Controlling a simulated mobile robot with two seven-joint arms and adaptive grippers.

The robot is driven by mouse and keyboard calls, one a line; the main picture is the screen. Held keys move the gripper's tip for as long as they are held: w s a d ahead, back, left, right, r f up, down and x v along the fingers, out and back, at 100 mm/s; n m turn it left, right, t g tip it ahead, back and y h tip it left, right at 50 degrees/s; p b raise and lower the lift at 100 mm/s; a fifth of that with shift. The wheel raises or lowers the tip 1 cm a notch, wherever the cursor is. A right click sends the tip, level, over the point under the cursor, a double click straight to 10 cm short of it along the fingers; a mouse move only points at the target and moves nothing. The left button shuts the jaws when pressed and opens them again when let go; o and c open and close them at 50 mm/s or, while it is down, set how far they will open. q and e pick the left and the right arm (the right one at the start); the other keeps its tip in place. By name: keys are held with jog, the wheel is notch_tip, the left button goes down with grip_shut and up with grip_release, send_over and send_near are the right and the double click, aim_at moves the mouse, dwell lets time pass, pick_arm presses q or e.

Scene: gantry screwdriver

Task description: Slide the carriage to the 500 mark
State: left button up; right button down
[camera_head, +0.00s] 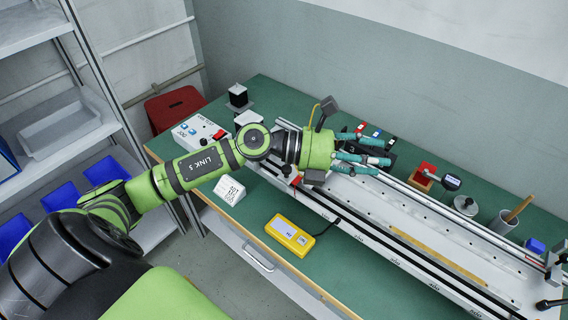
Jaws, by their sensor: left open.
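The gantry's long pale bed with metal rails (440,232) runs diagonally across the bench from the middle to the lower right. Small dark scale marks (394,262) lie along its front edge; the numbers are too small to read surely. My left gripper (384,158) is over the left part of the rails, its teal fingers open and pointing right. I see nothing between the fingers. My left wrist and gripper cover part of the gantry's left end. I cannot clearly make out the carriage; it may be hidden there. My right gripper is not in view.
A yellow handheld box (289,235) with a black cable lies in front of the rails. Behind the rails are a red-topped block (425,172), a round metal weight (466,205) and a cup (503,222). Shelves are at left.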

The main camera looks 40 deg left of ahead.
pick_arm(q)
jog(key=a+f+m+g+y, duration=0.4)
jog(key=a+f+m+y, duration=0.15)
jog(key=a, duration=0.25)
jog(key=g+y, duration=0.2)
jog(key=y, duration=0.4)
send_near(286, 167)
notch_tip(286, 167, down, 2)
jog(key=x, duration=0.2)
jog(key=p+x, duration=0.1)
jog(key=x, duration=0.1)
jog(key=p+x, duration=0.1)
jog(key=x, duration=0.1)
jog(key=shift+w+d+r, duration=0.1)
jog(key=shift+d+r, duration=0.05)
jog(key=shift+d, duration=0.15)
jog(key=shift+w+f, duration=0.1)
jog(key=shift+f, duration=0.3)
grip_shut()
